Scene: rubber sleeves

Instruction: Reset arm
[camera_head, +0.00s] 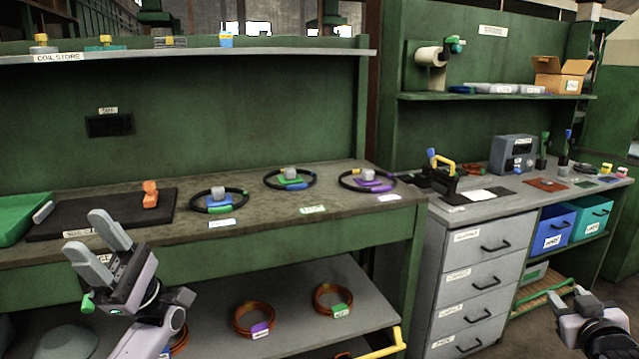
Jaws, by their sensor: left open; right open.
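My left gripper (103,250) is in front of the left part of the workbench, near its front edge. Its two grey fingers are apart, and nothing shows between them. My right gripper (569,303) is at the lower right, in front of the blue and teal bins. Its fingers are apart and it looks empty. Three black rings with coloured sleeves lie on the bench: one with blue and green (219,199), one in the middle (290,179), and one with purple (367,181).
A black mat (100,214) holds an orange tool (150,194), beside a green tray (17,217). Copper coils (253,319) lie on the lower shelf. A grey drawer cabinet (480,280) and a blue bin (550,232) stand at right. A yellow handle (385,345) sticks out low.

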